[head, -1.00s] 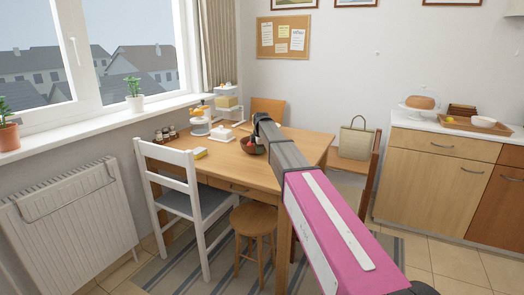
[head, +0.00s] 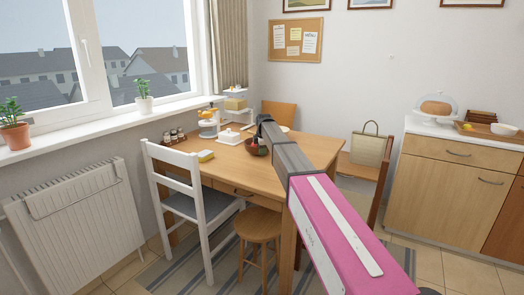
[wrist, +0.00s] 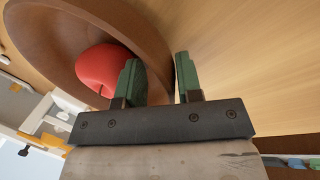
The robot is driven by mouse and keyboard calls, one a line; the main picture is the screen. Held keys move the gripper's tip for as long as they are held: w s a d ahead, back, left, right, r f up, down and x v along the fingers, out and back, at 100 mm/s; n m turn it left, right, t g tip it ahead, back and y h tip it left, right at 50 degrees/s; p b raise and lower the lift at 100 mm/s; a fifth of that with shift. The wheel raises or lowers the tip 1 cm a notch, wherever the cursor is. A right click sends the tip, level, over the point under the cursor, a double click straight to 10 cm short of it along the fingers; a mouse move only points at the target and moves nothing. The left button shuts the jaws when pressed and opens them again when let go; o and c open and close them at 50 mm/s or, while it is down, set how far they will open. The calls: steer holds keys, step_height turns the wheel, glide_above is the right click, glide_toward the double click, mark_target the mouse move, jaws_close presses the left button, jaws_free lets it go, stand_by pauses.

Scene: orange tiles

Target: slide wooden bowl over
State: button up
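The wooden bowl (head: 248,149) stands on the wooden table, partly hidden behind my arm's end. In the wrist view the brown bowl (wrist: 150,38) fills the upper left, with a red apple (wrist: 105,66) inside. My gripper (wrist: 160,75) has two green fingers standing apart. The left finger shows over the bowl's inside and the right finger just outside its rim, so the rim lies between them in the picture. I cannot tell whether either finger touches it. In the head view the fingertips are hidden by my arm.
A white chair (head: 185,180) and a stool (head: 258,225) stand in front. Bare tabletop lies right of the bowl.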

steer(key=o, duration=0.3)
steer(key=v, duration=1)
steer(key=shift+s+r, duration=0.1)
steer(key=shift+r, duration=0.3)
